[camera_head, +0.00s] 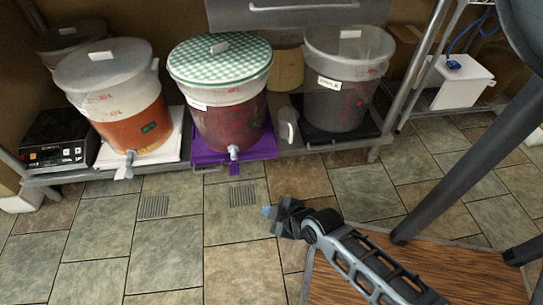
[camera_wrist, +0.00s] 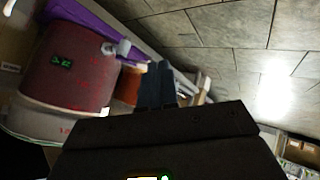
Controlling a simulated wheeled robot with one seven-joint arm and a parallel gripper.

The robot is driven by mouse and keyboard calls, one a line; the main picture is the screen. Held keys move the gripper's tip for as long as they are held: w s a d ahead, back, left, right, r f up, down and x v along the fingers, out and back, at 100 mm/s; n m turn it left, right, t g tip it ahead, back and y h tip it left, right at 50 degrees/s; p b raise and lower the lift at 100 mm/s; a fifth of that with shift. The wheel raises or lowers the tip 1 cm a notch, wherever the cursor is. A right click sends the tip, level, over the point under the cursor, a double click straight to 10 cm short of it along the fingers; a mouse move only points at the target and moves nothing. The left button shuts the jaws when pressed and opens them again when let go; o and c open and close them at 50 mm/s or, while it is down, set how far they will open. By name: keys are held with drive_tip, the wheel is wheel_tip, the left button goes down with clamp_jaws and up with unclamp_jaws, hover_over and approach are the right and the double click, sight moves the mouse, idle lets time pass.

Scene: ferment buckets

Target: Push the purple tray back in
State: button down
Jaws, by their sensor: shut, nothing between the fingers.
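The purple tray (camera_head: 206,158) lies on the low shelf in the head view, under a bucket of dark red liquid (camera_head: 230,125) with a green checked cloth on top. Its front edge sticks out a little past the shelf edge. A spigot hangs at the bucket's front. The tray also shows as a purple strip in the wrist view (camera_wrist: 92,20), beside the red bucket (camera_wrist: 75,65). My gripper (camera_head: 268,211) is in front of the shelf, over the tiled floor, to the right of the tray and apart from it. Its fingers (camera_wrist: 156,85) are shut and empty.
A bucket of orange liquid (camera_head: 130,115) stands on a white tray (camera_head: 108,157) to the left, and a grey bucket (camera_head: 345,85) on a black tray (camera_head: 325,135) to the right. A wooden-topped stool or table (camera_head: 460,265) is at the lower right.

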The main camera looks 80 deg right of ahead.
sight(264, 148)
drive_tip(key=d+f+n+g+y+p, duration=0.1)
drive_tip(key=d+f+n+g+p, duration=0.15)
drive_tip(key=d, duration=1.85)
drive_tip(key=w+d+f+b, duration=0.5)
drive_tip(key=w+d+f, duration=0.1)
drive_tip(key=w+f, duration=0.1)
drive_tip(key=shift+f+t, duration=0.45)
drive_tip(key=shift+f, duration=0.25)
drive_tip(key=shift+w, duration=0.1)
drive_tip(key=d+b, duration=0.1)
drive_tip(key=w+d+b, duration=0.1)
drive_tip(key=d+b, duration=0.1)
drive_tip(key=shift+w+d+f, duration=0.25)
drive_tip(key=shift+d, duration=0.15)
drive_tip(key=shift+w+d+r, duration=0.25)
drive_tip(key=shift+d+r, duration=0.05)
drive_tip(key=shift+d, duration=0.15)
